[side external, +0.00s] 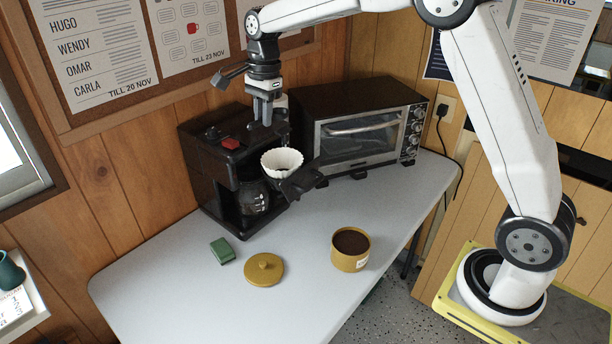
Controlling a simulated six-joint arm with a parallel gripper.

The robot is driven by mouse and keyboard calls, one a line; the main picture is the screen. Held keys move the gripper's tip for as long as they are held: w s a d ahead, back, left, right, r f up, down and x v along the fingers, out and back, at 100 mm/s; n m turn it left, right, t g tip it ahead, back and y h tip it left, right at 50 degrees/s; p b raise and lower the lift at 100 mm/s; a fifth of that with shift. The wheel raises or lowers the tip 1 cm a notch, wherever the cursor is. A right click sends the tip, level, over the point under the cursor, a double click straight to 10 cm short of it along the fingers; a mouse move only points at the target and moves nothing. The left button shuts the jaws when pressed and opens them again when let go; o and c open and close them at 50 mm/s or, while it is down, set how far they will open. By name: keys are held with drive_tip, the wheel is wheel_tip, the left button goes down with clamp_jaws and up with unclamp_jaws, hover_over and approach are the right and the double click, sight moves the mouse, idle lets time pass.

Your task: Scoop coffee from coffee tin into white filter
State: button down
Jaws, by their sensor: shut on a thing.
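The coffee tin (349,262) is mustard yellow, open and upright on the table, with dark brown coffee (351,241) inside. The white filter (281,158) is fluted and sits in the black basket (302,183) swung out from the coffee maker (205,165). Something dark shows low inside or at the filter's front; I cannot tell which. My gripper (264,118) points down above and slightly left of the filter. It is shut on a small scoop (285,137), mostly hidden and hard to make out, which hangs just above the filter's rim. Its contents are not visible.
A glass carafe (255,198) stands in the coffee maker. A toaster oven (350,120) stands to the right behind the filter. A yellow lid (264,269) and a small green block (222,251) lie on the table (170,290). The table's front is clear.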

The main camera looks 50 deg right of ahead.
wheel_tip(320, 180, up, 2)
drive_tip(key=shift+r, duration=0.1)
drive_tip(key=s+d+n+g, duration=0.1)
drive_tip(key=s+d+n, duration=0.35)
drive_tip(key=s, duration=0.65)
drive_tip(key=s+d+n+g, duration=0.1)
drive_tip(key=s+d+n, duration=0.3)
drive_tip(key=s, duration=0.6)
wheel_tip(320, 180, down, 28)
drive_tip(key=n, duration=0.1)
drive_tip(key=shift+s+a+r+y, duration=0.15)
drive_tip(key=shift+s+a+y, duration=0.15)
drive_tip(key=shift+a, duration=0.15)
drive_tip(key=shift+w+d+f+g+y, duration=0.25)
drive_tip(key=shift+w+f+g+y, duration=0.15)
drive_tip(key=shift+f, duration=0.8)
drive_tip(key=shift+w+d+f+g+y, duration=0.15)
drive_tip(key=shift+d+f+g+y, duration=0.2)
drive_tip(key=shift+f, duration=0.85)
drive_tip(key=shift+w+d+f+g+y, duration=0.15)
drive_tip(key=shift+w+f+g+y, duration=0.3)
drive_tip(key=shift+f, duration=0.75)
